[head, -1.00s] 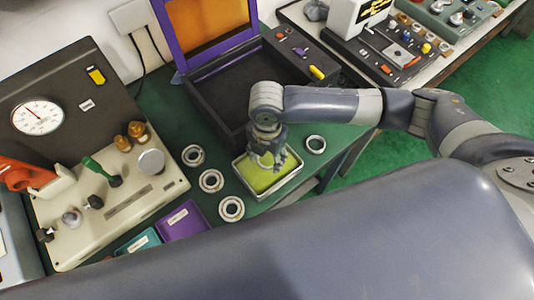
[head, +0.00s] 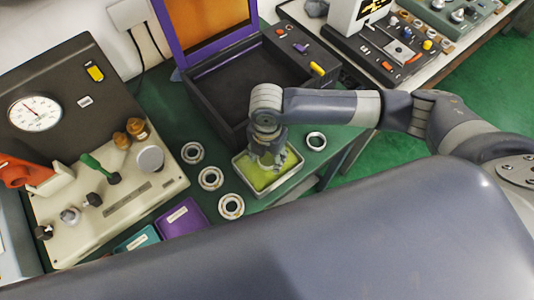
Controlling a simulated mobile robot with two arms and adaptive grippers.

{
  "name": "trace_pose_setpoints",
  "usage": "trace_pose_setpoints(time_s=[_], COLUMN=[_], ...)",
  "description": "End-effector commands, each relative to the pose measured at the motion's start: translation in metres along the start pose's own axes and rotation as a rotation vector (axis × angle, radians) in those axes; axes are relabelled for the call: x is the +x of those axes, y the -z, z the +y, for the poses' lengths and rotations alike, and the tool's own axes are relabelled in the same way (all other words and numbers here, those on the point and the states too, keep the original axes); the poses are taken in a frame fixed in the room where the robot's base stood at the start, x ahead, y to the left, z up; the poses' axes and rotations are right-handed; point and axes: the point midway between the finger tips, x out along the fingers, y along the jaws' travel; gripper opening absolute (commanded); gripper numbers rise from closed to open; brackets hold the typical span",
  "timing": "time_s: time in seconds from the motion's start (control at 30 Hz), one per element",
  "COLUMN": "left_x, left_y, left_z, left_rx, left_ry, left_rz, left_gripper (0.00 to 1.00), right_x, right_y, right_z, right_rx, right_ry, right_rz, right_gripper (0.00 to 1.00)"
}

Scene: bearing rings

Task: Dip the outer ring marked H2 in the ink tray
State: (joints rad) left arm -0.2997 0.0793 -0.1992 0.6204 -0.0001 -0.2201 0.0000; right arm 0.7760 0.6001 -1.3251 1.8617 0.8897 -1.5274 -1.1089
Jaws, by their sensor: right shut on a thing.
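The ink tray (head: 292,181) is a pale rectangular tray with yellow-green ink (head: 258,180), on the green bench in the head view. My right gripper (head: 268,165) points down over the tray, its fingers low at the ink. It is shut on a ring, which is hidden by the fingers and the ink. Three loose rings lie in a row left of the tray: one at the back (head: 192,153), one in the middle (head: 210,178) and one in front (head: 231,206). A thinner ring (head: 316,141) lies right of the tray. No H2 marking is readable. My left gripper is out of view.
A black case (head: 232,92) with a purple-framed orange lid stands behind the tray. A beige machine with a dial gauge (head: 34,112) is at the left. Purple (head: 182,219) and teal (head: 137,239) trays lie at the front. My own grey arm link covers the foreground.

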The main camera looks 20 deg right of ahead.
Motion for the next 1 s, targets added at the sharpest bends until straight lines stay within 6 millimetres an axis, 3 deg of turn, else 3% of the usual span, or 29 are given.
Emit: trace_pose_setpoints(time_s=[1.0], left_x=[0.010], left_y=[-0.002], left_z=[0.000], left_rx=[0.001], left_ry=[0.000], left_rz=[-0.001], left_gripper=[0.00], right_x=[0.026], right_y=[0.000], right_z=[0.000], right_rx=[0.000], right_ry=[0.000], right_rz=[0.000], right_gripper=[0.24])
